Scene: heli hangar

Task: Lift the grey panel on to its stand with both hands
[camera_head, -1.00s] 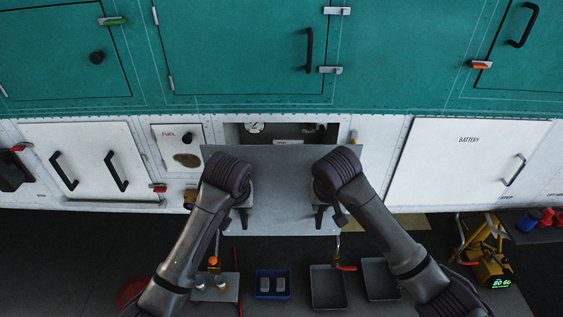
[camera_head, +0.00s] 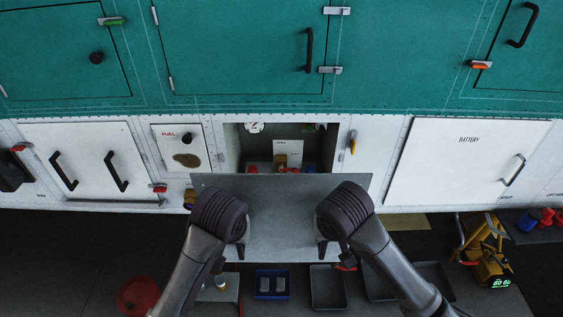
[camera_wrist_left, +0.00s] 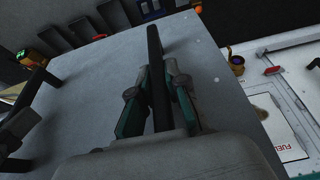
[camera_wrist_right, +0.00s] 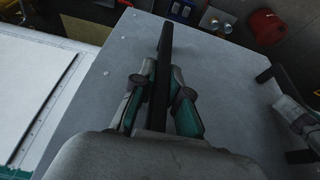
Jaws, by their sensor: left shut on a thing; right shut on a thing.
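The grey panel (camera_head: 280,220) is a flat sheet with two black handles, held in front of the white lower wall, just below the open compartment (camera_head: 230,150). My left gripper (camera_head: 240,250) is shut on the panel's left handle; the left wrist view shows its fingers (camera_wrist_left: 157,72) on both sides of the black bar (camera_wrist_left: 154,42). My right gripper (camera_head: 322,247) is shut on the right handle; the right wrist view shows its fingers (camera_wrist_right: 164,72) around that bar (camera_wrist_right: 165,40). I cannot make out the stand in any view.
The compartment holds a gauge, a white card and red and yellow parts. A yellow latch (camera_head: 353,143) hangs right of it. Below are a blue bin (camera_head: 272,294), a grey tray (camera_head: 328,289) and a red round thing (camera_head: 135,295). A yellow device (camera_head: 490,264) stands at right.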

